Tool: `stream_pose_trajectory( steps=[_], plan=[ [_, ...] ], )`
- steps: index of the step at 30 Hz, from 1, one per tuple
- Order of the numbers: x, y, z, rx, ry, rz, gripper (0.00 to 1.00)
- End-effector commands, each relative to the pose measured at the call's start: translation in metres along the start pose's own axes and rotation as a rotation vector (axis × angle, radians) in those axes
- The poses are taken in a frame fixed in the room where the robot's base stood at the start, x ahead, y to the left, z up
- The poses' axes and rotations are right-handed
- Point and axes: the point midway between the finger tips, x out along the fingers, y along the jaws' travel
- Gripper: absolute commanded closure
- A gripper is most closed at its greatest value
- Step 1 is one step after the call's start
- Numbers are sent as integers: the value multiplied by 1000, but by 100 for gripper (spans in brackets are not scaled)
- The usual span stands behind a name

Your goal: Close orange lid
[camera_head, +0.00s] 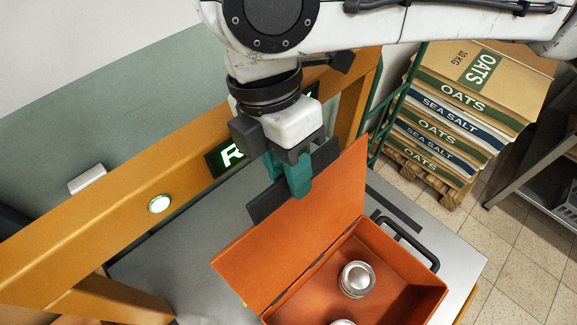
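The orange lid (292,232) stands open and tilted up along the hinged left edge of an orange box (402,268). The box is open, and a round metal-topped jar (357,279) stands inside. A second round top (343,322) is cut off by the bottom edge of the picture. My gripper (291,186), with teal fingers, points down at the far upper-left side of the lid, close to its upper part. I cannot tell whether it touches the lid. Its fingers look close together, with nothing visible between them, but the view hides the gap.
The box sits on a grey table (455,262); a black handle (409,240) is by its right side. An orange beam with a lit green sign (231,155) and a round light (159,203) runs behind my gripper. Stacked oats and salt sacks (455,110) stand on a pallet, upper right.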

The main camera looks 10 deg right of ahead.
Motion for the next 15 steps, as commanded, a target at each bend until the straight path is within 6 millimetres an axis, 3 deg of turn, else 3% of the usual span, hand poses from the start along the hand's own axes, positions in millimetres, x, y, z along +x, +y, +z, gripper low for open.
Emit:
stream_pose_trajectory(
  steps=[11, 15],
  plan=[
    [8, 0, 0, -1, -1, 0, 67],
    [8, 0, 0, -1, 0, 0, 77]
  ],
)
